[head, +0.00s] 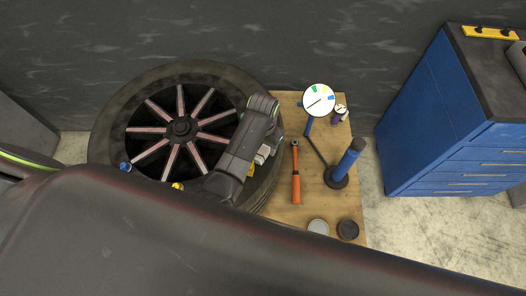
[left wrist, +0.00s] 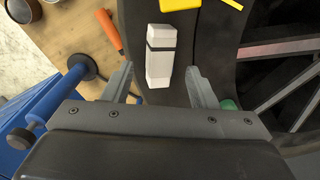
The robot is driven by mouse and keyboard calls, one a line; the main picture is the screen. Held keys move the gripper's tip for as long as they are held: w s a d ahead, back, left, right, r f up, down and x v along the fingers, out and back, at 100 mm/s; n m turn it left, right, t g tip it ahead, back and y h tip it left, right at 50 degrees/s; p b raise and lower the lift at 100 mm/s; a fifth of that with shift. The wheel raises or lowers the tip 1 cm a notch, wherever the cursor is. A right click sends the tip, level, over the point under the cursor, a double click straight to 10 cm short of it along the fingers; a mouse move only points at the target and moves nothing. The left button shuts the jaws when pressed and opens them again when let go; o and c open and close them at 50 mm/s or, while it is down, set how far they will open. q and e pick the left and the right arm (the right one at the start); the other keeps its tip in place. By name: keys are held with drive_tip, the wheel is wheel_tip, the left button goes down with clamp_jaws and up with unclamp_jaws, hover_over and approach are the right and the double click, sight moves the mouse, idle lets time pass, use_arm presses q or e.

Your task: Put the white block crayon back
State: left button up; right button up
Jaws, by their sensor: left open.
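The white block crayon (left wrist: 162,55), a pale block with a black band, shows in the left wrist view, over or on the dark rim of the large round engine part. My left gripper (left wrist: 160,69) is open, with one finger on each side of the block's lower part. A gap shows on both sides, and I cannot tell how far in depth the block is from the fingers. In the head view my left arm reaches over the right side of the round part, and the block is not clear there. My right gripper is not in view.
The round engine part (head: 180,127) has a bladed fan face. Beside it a wooden table (head: 284,107) holds an orange-handled tool (head: 296,187), a blue post (head: 349,160), a dial (head: 319,100) and two small round containers. A yellow piece (left wrist: 229,4) lies near the block. A blue cabinet (head: 430,110) stands right.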

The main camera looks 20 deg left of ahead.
sight(264, 150)
use_arm(q)
drive_tip(key=shift+f, duration=1.65)
drive_tip(key=shift+c, duration=0.2)
drive_tip(key=c, duration=1.1)
clamp_jaws()
drive_tip(key=shift+r, duration=0.15)
